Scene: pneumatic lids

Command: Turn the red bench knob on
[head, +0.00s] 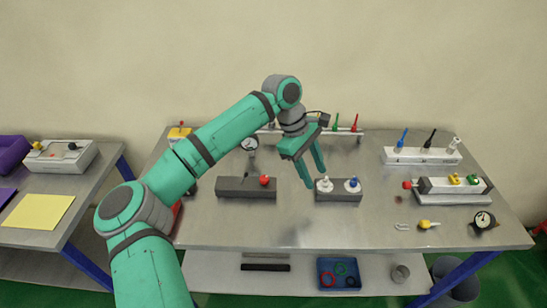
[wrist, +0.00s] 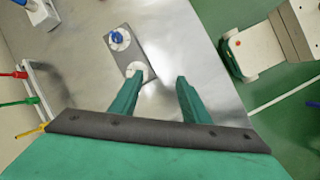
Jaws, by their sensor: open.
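A dark grey block (head: 232,187) lies on the metal bench left of centre, with a red knob (head: 264,180) on its right part. Another red knob (head: 407,185) sticks out at the left end of a pale block at the right, so I cannot be sure from the picture which one the task means. My gripper (head: 314,177) is open and empty, fingers pointing down, right of the first red knob and close to a block with a white and a blue knob. In the wrist view the open fingers (wrist: 159,76) show near that block; neither red knob can be made out there.
The two-knob block (head: 338,197) stands right of the dark block. A rack (head: 400,155) with blue, black and white handles is at back right. A round gauge (head: 483,220) and a yellow piece (head: 425,224) lie at front right. The bench's front middle is clear.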

